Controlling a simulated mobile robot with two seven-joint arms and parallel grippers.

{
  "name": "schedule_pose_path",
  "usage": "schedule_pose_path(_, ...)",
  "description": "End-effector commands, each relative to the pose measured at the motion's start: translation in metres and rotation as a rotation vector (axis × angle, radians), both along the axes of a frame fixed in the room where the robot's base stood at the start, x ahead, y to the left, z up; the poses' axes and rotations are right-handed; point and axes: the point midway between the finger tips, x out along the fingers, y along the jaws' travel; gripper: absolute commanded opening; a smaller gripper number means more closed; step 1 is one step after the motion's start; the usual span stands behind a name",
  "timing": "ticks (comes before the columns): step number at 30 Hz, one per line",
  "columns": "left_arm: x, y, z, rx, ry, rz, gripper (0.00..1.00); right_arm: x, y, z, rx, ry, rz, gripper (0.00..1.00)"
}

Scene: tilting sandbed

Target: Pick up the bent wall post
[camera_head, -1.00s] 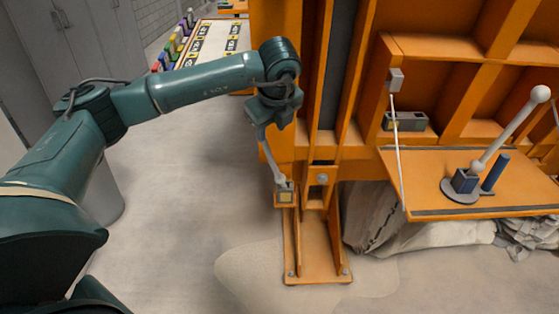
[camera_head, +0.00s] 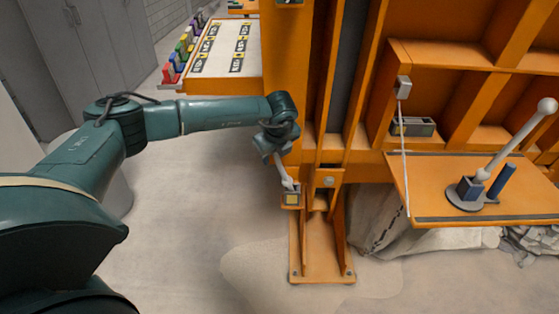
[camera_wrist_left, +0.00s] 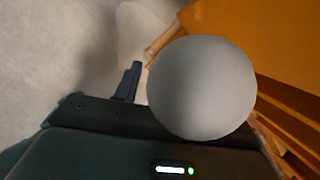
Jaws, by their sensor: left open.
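A pale grey post (camera_head: 284,175) leans out of a small orange socket (camera_head: 291,200) on the orange frame; I take it for the bent wall post. Its round grey ball end (camera_wrist_left: 202,88) fills the middle of the left wrist view, very close to the camera. My left gripper (camera_head: 275,150) is open at the upper end of this post. One dark finger (camera_wrist_left: 130,82) shows left of the ball; the other is hidden behind the ball. I cannot tell whether the fingers touch the post. My right gripper is not in view.
A second post with a ball top (camera_head: 512,140) leans from a round base on an orange shelf (camera_head: 430,185) at right. A table with cards (camera_head: 222,75) stands behind. The orange frame (camera_head: 275,60) is close to my arm. The floor (camera_head: 190,230) at left is clear.

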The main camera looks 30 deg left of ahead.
Motion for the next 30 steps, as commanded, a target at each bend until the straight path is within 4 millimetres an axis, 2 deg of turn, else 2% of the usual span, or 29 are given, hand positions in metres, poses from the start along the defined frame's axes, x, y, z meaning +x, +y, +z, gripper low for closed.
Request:
schedule_pose_path(4, 0.0000, -0.0003, -0.0001, 0.000, 0.000, 0.000, 0.41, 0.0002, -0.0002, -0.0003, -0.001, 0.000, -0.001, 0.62)
schedule_pose_path(19, -0.0001, -0.0005, 0.0006, -0.001, 0.000, 0.000, 0.00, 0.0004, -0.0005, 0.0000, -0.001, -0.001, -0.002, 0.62)
schedule_pose_path(30, 0.0005, -0.0004, 0.0029, -0.001, -0.002, 0.000, 0.00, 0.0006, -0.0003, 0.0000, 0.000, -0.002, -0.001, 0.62)
